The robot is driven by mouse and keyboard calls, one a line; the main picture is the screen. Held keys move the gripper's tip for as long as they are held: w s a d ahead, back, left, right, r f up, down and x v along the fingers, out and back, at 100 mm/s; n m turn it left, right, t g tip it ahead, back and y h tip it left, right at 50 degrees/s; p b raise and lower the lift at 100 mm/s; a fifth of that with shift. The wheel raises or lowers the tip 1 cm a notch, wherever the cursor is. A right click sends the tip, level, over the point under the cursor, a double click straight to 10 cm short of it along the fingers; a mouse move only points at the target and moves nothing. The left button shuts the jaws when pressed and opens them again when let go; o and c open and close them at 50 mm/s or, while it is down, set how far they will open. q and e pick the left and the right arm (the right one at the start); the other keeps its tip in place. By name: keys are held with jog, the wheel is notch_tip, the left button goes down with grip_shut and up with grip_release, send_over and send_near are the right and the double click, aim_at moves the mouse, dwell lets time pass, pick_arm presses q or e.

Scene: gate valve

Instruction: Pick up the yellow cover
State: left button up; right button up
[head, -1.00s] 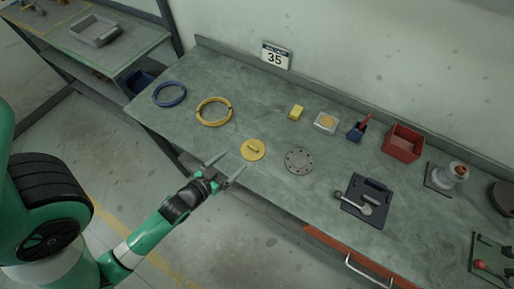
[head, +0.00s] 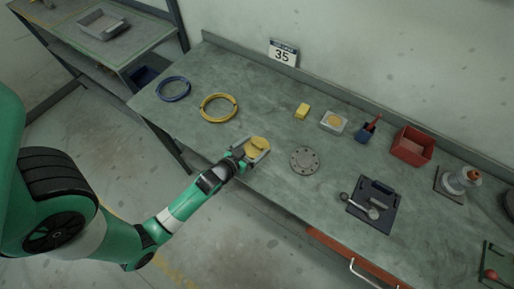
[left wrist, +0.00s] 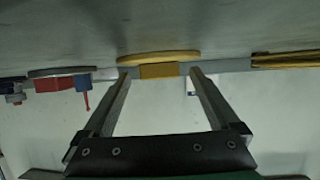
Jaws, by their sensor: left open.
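The yellow cover (head: 257,143) is a round disc with a raised block handle, lying near the front edge of the green workbench (head: 215,135). My left gripper (head: 258,149) is open, with its fingers reaching over the cover, one on either side of its middle. In the left wrist view, which shows the bench surface at the top, the cover's rim (left wrist: 150,55) and its handle (left wrist: 159,71) appear between the tips of the open left gripper (left wrist: 160,75). I cannot tell whether the fingers touch the handle. My right gripper is not in view.
A grey flange (head: 304,159) lies to the right of the cover. A yellow ring (head: 203,112) and blue ring (head: 162,94) lie to the left. A dark tray (head: 384,190), red bin (head: 425,151) and small yellow block (head: 302,111) stand further off.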

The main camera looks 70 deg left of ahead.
aim_at(257, 144)
pick_arm(q)
jog(key=shift+w, duration=0.1)
jog(key=c, duration=1.4)
jog(key=shift+c, duration=0.2)
jog(key=shift+r, duration=0.3)
notch_tip(257, 144, up, 2)
jog(key=shift+r+p, duration=0.15)
jog(key=shift+p, duration=0.6)
jog(key=d+r, duration=0.1)
jog(key=d+r+p, duration=0.1)
jog(key=r, duration=0.1)
jog(key=shift+d+r, duration=0.25)
jog(key=shift+d, duration=0.1)
jog(key=s+d+r+p, duration=0.1)
jog(key=d+r+p, duration=0.5)
jog(key=d+p, duration=0.3)
jog(key=shift+s+d+r, duration=0.3)
jog(key=shift+d+r, duration=0.05)
jog(key=shift+d, duration=0.7)
